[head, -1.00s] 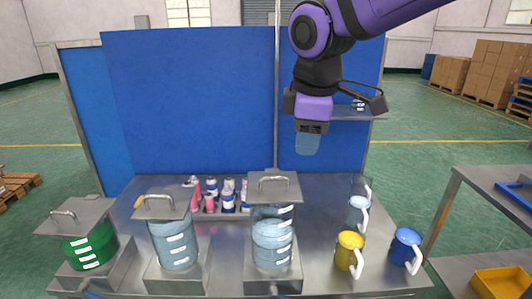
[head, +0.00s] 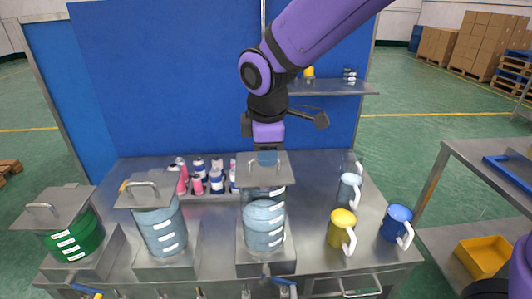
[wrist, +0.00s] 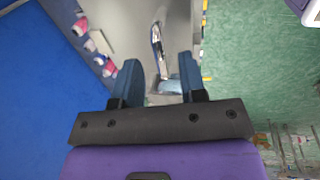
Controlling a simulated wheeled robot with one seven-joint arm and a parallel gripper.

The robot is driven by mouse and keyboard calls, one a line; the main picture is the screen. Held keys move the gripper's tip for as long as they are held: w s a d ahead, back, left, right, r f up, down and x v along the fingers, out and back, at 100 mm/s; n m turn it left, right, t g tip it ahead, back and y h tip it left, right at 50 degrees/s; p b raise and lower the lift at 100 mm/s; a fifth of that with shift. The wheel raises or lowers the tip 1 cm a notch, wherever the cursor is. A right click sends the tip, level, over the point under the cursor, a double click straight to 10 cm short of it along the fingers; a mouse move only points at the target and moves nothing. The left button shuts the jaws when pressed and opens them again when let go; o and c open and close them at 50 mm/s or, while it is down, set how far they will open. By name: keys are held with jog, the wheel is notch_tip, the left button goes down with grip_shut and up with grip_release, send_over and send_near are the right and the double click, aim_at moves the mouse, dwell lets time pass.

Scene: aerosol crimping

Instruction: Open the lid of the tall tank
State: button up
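The tall tank (head: 264,225) is a clear cylinder with pale blue contents and white labels, on a steel block at the table's middle right. My gripper (head: 267,158) is at the height of the handle, just behind or above the lid; the fingers overlap the handle in the head view. In the wrist view my gripper (wrist: 158,72) is open, with two blue fingers apart. A curved metal handle shape (wrist: 158,50) shows between and beyond them. I cannot tell whether they touch.
Two more lidded tanks stand to the left, one with blue contents (head: 163,230) and one with green contents (head: 73,237). Pink and white cans (head: 199,180) stand behind. Yellow (head: 341,230) and blue (head: 396,222) jugs and a pale jug (head: 348,190) stand right. A blue panel (head: 170,80) rises behind.

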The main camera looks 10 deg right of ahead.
jog(key=shift+w+f, duration=0.1)
jog(key=shift+f, duration=0.45)
grip_shut()
